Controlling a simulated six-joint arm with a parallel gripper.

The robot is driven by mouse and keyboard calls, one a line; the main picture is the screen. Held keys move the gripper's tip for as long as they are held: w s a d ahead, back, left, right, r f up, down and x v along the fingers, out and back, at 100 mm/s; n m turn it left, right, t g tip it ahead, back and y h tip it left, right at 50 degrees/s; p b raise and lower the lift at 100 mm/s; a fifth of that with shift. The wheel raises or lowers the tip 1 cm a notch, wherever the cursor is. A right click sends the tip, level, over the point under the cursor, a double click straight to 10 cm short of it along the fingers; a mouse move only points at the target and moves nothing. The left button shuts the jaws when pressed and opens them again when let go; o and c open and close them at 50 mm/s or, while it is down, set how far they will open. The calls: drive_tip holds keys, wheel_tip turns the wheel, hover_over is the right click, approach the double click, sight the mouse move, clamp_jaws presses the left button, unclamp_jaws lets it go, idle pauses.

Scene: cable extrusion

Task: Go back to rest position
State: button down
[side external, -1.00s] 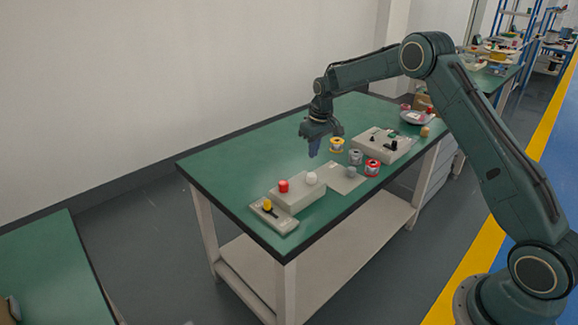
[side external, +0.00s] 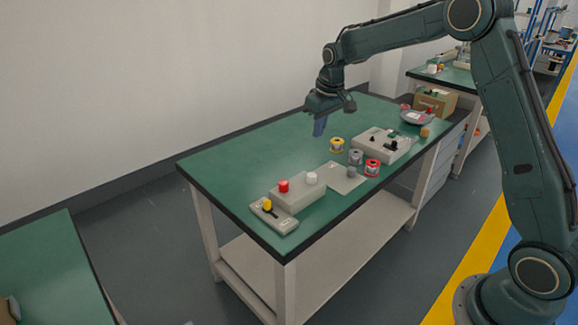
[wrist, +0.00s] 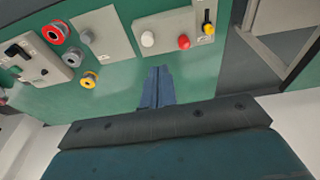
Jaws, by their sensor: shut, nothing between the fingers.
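My gripper (side external: 319,127) hangs in the air above the green table (side external: 235,160), towards its back edge. Its blue fingers are together with nothing between them. In the wrist view the shut fingers (wrist: 157,88) point over bare green tabletop, apart from every object.
A control box with a red knob (side external: 284,187) and a white knob (side external: 311,178) stands at the front. A yellow-knobbed lever box (side external: 267,205) is beside it. Yellow (side external: 337,145), grey (side external: 355,157) and red (side external: 372,168) spools stand near a switch box (side external: 375,140). The table's left part is bare.

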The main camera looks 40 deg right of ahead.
drive_tip(key=s+a+r+t, duration=0.1)
drive_tip(key=s+a+r, duration=0.4)
drive_tip(key=s, duration=0.4)
drive_tip(key=s+a+r+t, duration=0.1)
drive_tip(key=s+a+r, duration=0.1)
drive_tip(key=s+r, duration=0.6)
drive_tip(key=s+a+f, duration=0.1)
drive_tip(key=s+a, duration=0.1)
drive_tip(key=s, duration=0.7)
drive_tip(key=s+a+f+t, duration=0.1)
drive_tip(key=s, duration=0.9)
drive_tip(key=shift+a+f, duration=0.2)
drive_tip(key=shift+a, duration=0.15)
